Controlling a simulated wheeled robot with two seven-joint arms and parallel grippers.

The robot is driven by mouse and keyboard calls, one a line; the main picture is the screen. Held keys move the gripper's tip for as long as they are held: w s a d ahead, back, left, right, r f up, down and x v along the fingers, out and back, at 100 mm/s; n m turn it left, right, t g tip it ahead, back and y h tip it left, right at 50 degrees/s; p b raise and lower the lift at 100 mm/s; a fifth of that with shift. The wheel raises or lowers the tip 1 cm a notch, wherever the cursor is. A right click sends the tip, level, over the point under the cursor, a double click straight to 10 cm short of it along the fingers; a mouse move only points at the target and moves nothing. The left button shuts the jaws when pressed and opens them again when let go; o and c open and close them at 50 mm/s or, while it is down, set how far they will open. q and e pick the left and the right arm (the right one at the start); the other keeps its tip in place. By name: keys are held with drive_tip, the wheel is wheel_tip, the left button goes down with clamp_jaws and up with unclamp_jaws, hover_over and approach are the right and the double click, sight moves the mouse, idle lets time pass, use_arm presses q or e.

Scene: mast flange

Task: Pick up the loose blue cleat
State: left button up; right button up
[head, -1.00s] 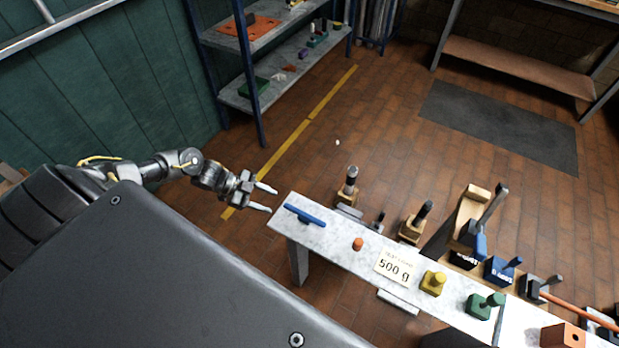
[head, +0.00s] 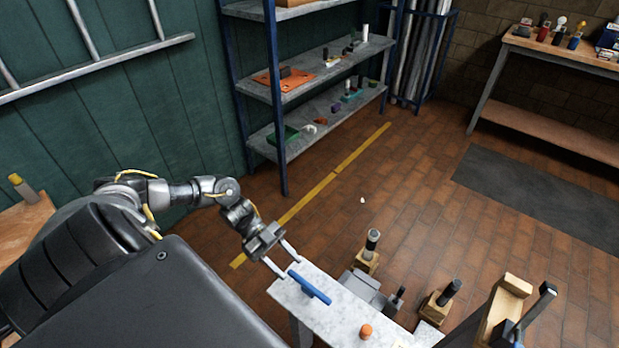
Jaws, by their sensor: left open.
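The loose blue cleat (head: 309,287) lies on the pale marble-like bench top (head: 335,319), near its left end. My left gripper (head: 284,262) is open and empty, its two pale fingers apart. Its fingertips are just to the upper left of the cleat in the picture, close to its near end. I cannot tell whether they touch it or hover above it. My right gripper does not show.
An orange knob (head: 366,331) stands on the bench right of the cleat. Wooden-based tools (head: 366,254) stand along the bench's far side. A shelf rack (head: 275,88) stands behind against the green wall. The brick floor between is mostly clear.

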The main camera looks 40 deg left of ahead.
sight(302, 283)
use_arm(q)
drive_tip(key=shift+x, duration=0.8)
drive_tip(key=shift+f, duration=0.1)
drive_tip(key=shift+s+d, duration=0.1)
drive_tip(key=p+x, duration=0.2)
drive_tip(key=x, duration=0.2)
drive_tip(key=shift+s+d, duration=0.15)
drive_tip(key=shift+d, duration=0.05)
drive_tip(key=shift+d+f, duration=0.2)
drive_tip(key=shift+d, duration=0.1)
drive_tip(key=shift+c, duration=0.2)
clamp_jaws()
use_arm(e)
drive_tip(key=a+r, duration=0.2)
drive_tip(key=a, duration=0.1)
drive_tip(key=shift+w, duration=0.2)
